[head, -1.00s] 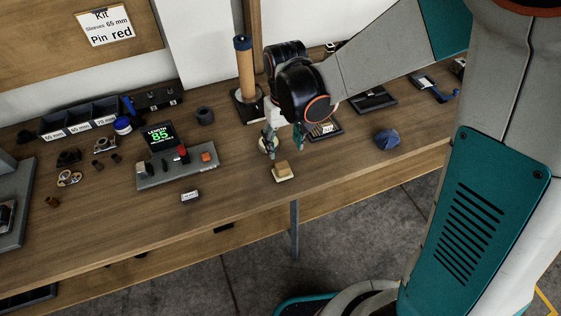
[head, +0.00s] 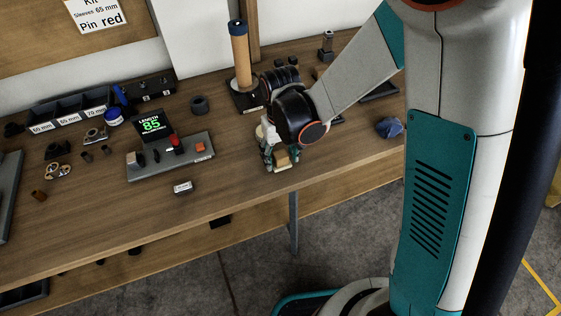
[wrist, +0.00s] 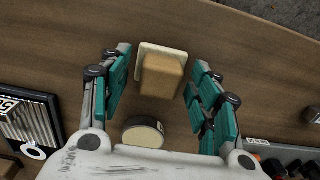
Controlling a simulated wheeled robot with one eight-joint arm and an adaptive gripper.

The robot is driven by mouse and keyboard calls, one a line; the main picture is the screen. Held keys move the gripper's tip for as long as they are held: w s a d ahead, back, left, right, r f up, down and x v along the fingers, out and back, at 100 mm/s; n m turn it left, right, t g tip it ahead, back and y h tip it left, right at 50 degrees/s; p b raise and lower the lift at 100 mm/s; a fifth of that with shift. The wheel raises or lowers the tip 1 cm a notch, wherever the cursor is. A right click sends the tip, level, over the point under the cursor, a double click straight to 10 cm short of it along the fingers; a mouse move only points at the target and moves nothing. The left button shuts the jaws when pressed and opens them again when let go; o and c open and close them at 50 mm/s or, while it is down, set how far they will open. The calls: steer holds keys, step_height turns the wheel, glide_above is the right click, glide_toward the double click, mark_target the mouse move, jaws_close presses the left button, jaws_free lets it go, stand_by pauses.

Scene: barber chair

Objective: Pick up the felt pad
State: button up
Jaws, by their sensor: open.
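A pale cream square pad, which looks like the felt pad (wrist: 149,48), lies flat on the bench near its front edge. A tan block (wrist: 162,75) sits on top of it and hides much of it. The block also shows in the head view (head: 282,158). My gripper (wrist: 161,62) is open and points down over them, with one teal finger on each side of the block. I see no finger closed on the block or pad. A round cream-topped disc (wrist: 143,133) lies nearer my palm between the fingers.
A blue crumpled cloth (head: 389,127) lies to the right. Bare wood lies between the gauge and my gripper.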

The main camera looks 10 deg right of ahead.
steer(key=shift+r, duration=0.1)
steer(key=c, duration=1.2)
steer(key=shift+c, duration=0.2)
